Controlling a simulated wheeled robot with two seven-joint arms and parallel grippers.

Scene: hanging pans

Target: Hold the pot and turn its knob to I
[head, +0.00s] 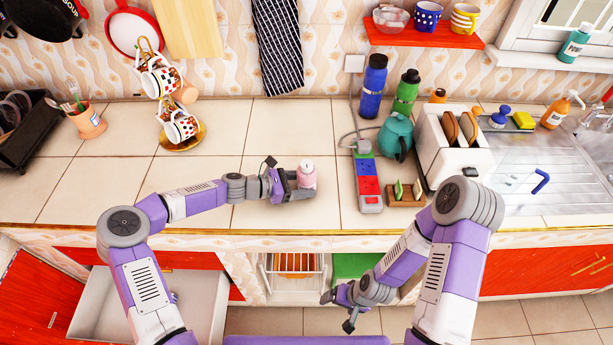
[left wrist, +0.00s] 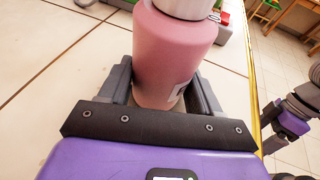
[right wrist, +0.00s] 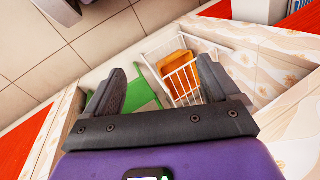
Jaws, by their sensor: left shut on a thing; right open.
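The pink pot (head: 307,176), bottle-shaped with a pale knob-like top (head: 307,163), stands upright on the tiled counter near its front edge. In the left wrist view its pink body (left wrist: 172,50) fills the space between the fingers, and the pale top (left wrist: 185,8) is cut off by the frame edge. No marking on the knob can be read. My left gripper (head: 298,187) is shut around the pot's lower body. My right gripper (head: 336,312) is open and empty, below and in front of the counter edge. It also shows in the right wrist view (right wrist: 125,85).
A power strip (head: 368,185) and a small wooden holder (head: 405,195) lie right of the pot, with a toaster (head: 452,150) and teal kettle (head: 396,137) behind. A cup rack (head: 180,148) stands back left. An open drawer (head: 95,305) juts out below. Counter left of the pot is clear.

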